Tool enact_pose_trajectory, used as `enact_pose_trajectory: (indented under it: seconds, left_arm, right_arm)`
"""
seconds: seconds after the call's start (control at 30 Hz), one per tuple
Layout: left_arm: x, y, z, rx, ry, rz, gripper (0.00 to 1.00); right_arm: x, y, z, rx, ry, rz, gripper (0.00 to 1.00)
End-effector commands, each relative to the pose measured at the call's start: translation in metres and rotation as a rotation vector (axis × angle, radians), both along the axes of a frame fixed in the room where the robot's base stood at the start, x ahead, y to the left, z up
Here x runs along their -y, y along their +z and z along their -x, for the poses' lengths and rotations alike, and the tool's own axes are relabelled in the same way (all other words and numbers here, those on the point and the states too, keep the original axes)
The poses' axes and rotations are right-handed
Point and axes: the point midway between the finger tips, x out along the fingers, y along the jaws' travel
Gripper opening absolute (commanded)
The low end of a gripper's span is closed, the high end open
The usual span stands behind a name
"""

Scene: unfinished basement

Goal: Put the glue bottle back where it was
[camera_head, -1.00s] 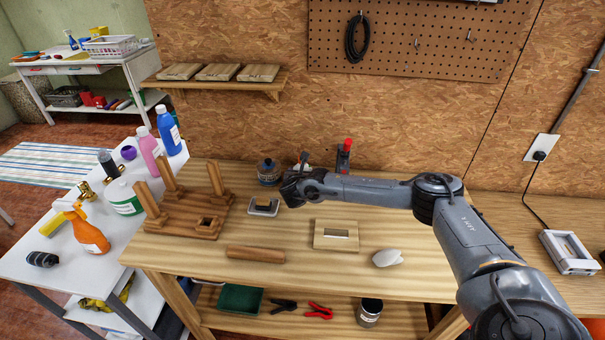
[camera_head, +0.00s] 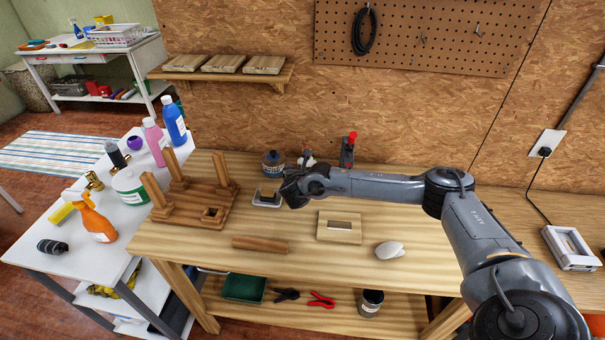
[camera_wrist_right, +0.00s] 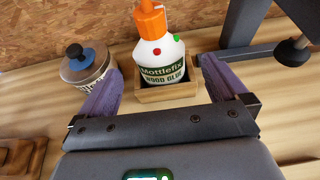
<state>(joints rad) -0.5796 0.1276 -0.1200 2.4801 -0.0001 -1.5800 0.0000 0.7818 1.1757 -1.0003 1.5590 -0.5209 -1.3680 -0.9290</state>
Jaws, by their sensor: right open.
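The glue bottle (camera_wrist_right: 160,62) is white with an orange cap and a "Mottlefix wood glue" label. In the right wrist view it stands upright in a small wooden holder (camera_wrist_right: 166,94). My right gripper (camera_wrist_right: 162,78) is open, one purple-padded finger on each side of the bottle, with visible gaps. In the head view my right gripper (camera_head: 294,190) is over the back of the workbench, and only a small part of the bottle (camera_head: 307,158) shows behind it. My left gripper is not in view.
A jar with a dark lid (camera_wrist_right: 86,66) stands close left of the holder. A red-topped clamp (camera_head: 348,150) stands to the right at the back.

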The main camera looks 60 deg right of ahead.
Motion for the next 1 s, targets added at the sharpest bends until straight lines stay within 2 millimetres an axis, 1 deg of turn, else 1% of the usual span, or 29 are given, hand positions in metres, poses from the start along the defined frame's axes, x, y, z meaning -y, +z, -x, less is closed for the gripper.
enact_pose_trajectory:
  seconds: [0.03, 0.1, 0.2, 0.3, 0.4, 0.6, 1.0]
  left_arm:
    - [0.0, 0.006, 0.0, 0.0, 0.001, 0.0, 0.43]
    - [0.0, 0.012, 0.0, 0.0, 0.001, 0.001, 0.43]
    - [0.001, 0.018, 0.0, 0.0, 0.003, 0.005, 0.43]
    - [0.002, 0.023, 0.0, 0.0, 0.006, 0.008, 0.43]
    - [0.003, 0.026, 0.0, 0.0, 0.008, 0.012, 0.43]
    - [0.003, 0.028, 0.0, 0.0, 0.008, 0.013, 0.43]
    - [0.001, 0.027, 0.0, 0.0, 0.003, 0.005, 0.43]
  right_arm:
    - [-0.009, 0.006, 0.004, -0.001, 0.004, 0.001, 1.0]
    - [-0.02, 0.011, 0.009, -0.003, 0.003, -0.002, 1.0]
    - [-0.033, 0.018, 0.016, -0.001, 0.003, 0.0, 1.0]
    - [-0.043, 0.021, 0.02, -0.001, 0.004, -0.002, 1.0]
    - [-0.05, 0.024, 0.023, -0.001, 0.001, -0.001, 1.0]
    - [-0.055, 0.027, 0.026, 0.0, 0.0, 0.001, 1.0]
    - [-0.055, 0.026, 0.026, 0.0, 0.0, 0.001, 1.0]
